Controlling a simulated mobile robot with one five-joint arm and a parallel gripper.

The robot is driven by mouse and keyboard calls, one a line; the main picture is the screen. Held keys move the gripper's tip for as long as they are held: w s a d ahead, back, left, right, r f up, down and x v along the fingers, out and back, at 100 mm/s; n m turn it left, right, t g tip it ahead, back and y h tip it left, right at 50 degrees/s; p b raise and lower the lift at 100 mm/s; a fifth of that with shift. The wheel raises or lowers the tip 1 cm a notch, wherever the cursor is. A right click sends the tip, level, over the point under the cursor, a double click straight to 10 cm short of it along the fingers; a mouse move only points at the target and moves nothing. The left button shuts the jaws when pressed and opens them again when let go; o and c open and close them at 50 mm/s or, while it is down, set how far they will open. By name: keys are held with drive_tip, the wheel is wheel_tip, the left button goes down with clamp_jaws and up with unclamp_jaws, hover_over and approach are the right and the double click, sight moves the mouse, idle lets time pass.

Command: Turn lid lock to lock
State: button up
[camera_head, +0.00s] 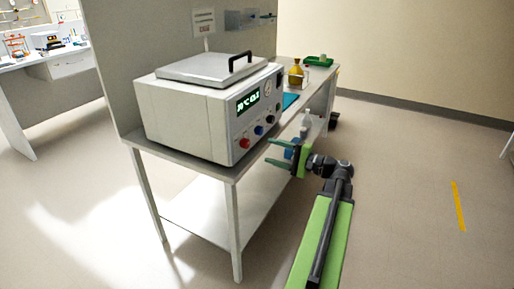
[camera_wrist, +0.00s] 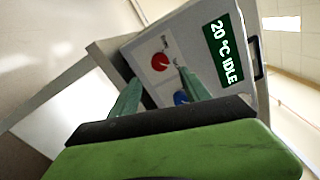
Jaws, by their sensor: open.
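A white benchtop device (camera_head: 185,115) stands on a table, its flat grey lid (camera_head: 205,69) closed, with a black handle (camera_head: 240,61) on top. Its front panel has a lit display (camera_head: 247,101), reading "20 °C IDLE" in the wrist view (camera_wrist: 222,50). Below are a red knob (camera_head: 244,143), a blue knob (camera_head: 259,130) and a dark knob (camera_head: 270,119). I cannot tell which control is the lid lock. My gripper (camera_head: 271,151) is open and empty, in front of the panel's lower edge. In the wrist view the red knob (camera_wrist: 159,61) shows between the fingers and the blue knob (camera_wrist: 181,97) is partly hidden.
A gauge (camera_head: 267,88) sits on the panel's upper right. A yellow bottle (camera_head: 296,74), a green tray (camera_head: 319,61) and a blue item (camera_head: 290,99) are on the table behind the device. A clear bottle (camera_head: 306,119) stands near my gripper. The floor at right is free.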

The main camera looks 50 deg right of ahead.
drive_tip(key=v, duration=0.7)
drive_tip(key=shift+s, duration=0.3)
drive_tip(key=shift+d, duration=0.1)
